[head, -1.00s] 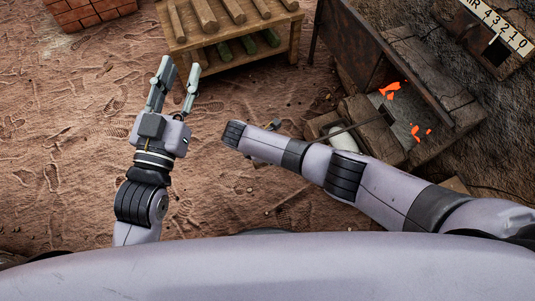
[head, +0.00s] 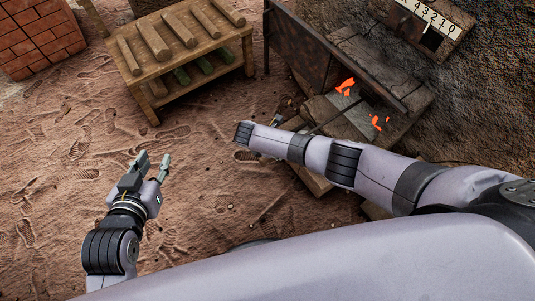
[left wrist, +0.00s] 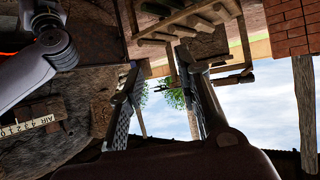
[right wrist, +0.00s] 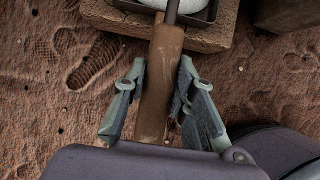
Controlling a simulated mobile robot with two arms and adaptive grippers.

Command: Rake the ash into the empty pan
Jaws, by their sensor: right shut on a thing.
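My right gripper (right wrist: 160,72) is shut on the brown wooden handle (right wrist: 158,95) of a tool. Pale grey ash (head: 356,122) lies in the kiln mouth beside glowing orange embers (head: 345,86). My right forearm hides this area in the head view. My left gripper (head: 153,163) is open and empty above the ground.
The kiln (head: 375,70) stands at the right with a number plate (head: 428,16) above it. A wooden shelf (head: 135,78) with logs stands at the back. A brick stack (head: 40,38) is at the far left. The footprinted ground between is clear.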

